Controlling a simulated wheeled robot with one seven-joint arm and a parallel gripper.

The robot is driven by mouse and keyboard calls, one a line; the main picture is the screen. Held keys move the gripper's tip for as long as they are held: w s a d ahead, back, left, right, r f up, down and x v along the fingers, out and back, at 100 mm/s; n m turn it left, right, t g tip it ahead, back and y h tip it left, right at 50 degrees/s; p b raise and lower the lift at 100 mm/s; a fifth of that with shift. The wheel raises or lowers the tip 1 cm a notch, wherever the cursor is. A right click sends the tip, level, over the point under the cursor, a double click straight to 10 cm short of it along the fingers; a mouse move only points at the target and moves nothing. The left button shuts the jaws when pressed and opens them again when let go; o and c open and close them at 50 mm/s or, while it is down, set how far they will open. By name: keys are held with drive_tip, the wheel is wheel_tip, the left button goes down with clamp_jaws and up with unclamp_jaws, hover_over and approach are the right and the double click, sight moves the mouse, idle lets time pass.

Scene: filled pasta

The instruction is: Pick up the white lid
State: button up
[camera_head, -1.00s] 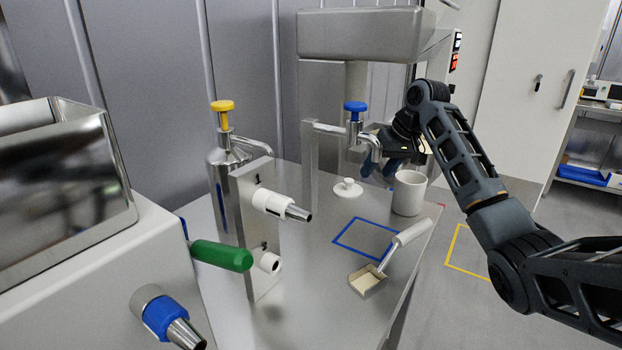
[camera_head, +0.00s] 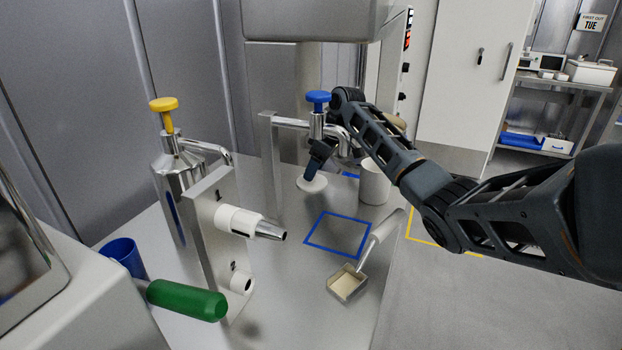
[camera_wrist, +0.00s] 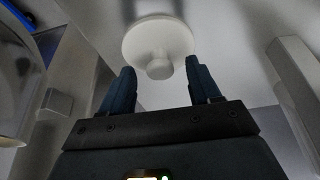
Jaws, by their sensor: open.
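The white lid (camera_head: 312,184) is a round disc lying on the steel table. In the head view my gripper (camera_head: 318,165) is right at it and hides its knob. In the wrist view the lid (camera_wrist: 158,38) shows with its round knob (camera_wrist: 159,66) facing me. There my gripper (camera_wrist: 160,82) is open and empty, with a dark blue finger on each side of the knob. The fingertips reach about as far as the knob. I cannot tell whether they touch the lid.
A white cup (camera_head: 374,182) stands just right of the lid. A blue-knobbed tap (camera_head: 318,112) rises close to my gripper. A steel bracket with white nozzles (camera_head: 238,221) stands at the left. A scoop (camera_head: 347,284) lies in front, near an empty blue square outline (camera_head: 338,234).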

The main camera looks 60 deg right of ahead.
drive_tip(key=shift+x, duration=0.8)
drive_tip(key=shift+c, duration=0.2)
drive_tip(key=c, duration=1.1)
